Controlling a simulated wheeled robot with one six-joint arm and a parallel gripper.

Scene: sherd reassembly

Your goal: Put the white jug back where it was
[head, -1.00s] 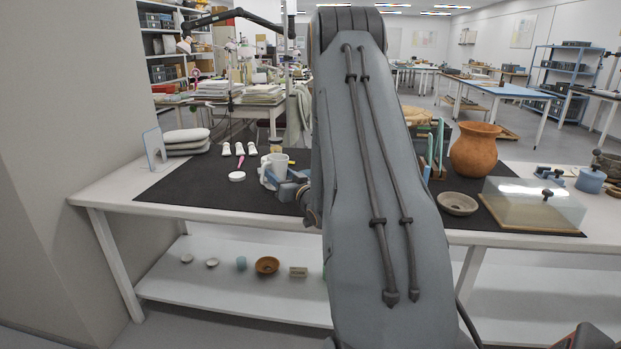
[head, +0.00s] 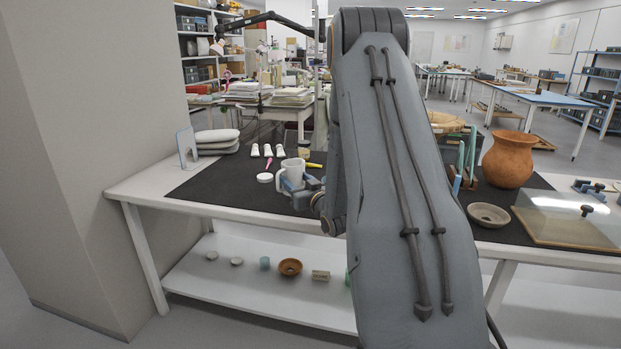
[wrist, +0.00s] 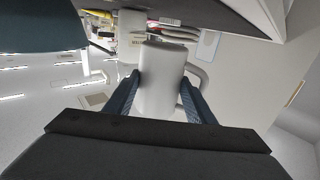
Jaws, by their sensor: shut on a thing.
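The white jug (head: 292,174) is at the front middle of the dark mat (head: 222,188) on the table in the head view. My gripper (head: 296,194) is shut on it from the right. In the wrist view the jug (wrist: 161,78) stands between my two blue fingers (wrist: 160,97), with its handle to the right. I cannot tell whether the jug touches the mat or is held just above it. My arm hides part of the table right of the jug.
A round white lid (head: 265,177), white tubes (head: 267,150) and a yellow marker (head: 314,166) lie near the jug. The mat's left part is clear.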

